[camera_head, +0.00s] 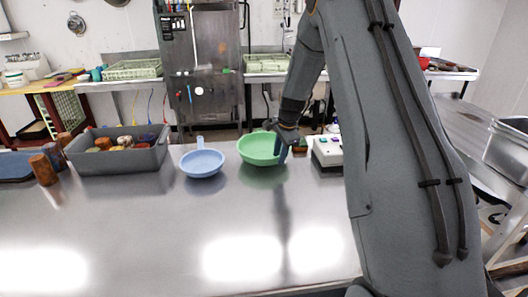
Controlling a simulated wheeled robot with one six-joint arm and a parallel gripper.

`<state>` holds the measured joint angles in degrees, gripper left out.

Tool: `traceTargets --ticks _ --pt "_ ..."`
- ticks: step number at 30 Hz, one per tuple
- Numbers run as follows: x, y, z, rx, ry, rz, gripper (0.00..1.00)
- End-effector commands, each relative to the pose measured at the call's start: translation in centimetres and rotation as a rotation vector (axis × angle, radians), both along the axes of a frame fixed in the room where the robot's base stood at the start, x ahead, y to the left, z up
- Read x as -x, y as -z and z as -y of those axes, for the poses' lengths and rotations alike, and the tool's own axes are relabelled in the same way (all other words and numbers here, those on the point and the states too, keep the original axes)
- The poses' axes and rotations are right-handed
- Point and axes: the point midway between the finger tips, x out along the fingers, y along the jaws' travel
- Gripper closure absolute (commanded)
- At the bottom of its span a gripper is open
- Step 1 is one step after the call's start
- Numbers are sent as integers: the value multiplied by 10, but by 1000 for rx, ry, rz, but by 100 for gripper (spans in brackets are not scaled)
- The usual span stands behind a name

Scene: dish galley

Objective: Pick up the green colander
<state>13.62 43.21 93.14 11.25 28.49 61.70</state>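The green colander (258,149) is a round, light green bowl on the steel counter (215,225), right of the middle of the counter's back part. My arm comes down from the upper right. My gripper (285,152) is at the colander's right side, with a bluish finger against or just in front of its right rim. Part of the colander's right edge is hidden behind the gripper. From this single view I cannot tell whether the fingers are open or closed on the rim. The colander appears to rest on the counter.
A blue colander (202,163) with a handle stands just left. A grey bin (119,158) of assorted items, brown cups (43,169) and a dark blue board (15,166) are further left. A white device (327,151) with buttons stands right. The front counter is clear.

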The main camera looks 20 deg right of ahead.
Motion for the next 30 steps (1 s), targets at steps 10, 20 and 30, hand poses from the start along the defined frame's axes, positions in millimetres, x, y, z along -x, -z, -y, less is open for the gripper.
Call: traceTargets --ticks 10,20,30 --pt "-7 22 -3 0 -3 0 74" --pt "-7 21 -3 0 -4 0 100" --pt "-7 20 -3 0 -4 1 100"
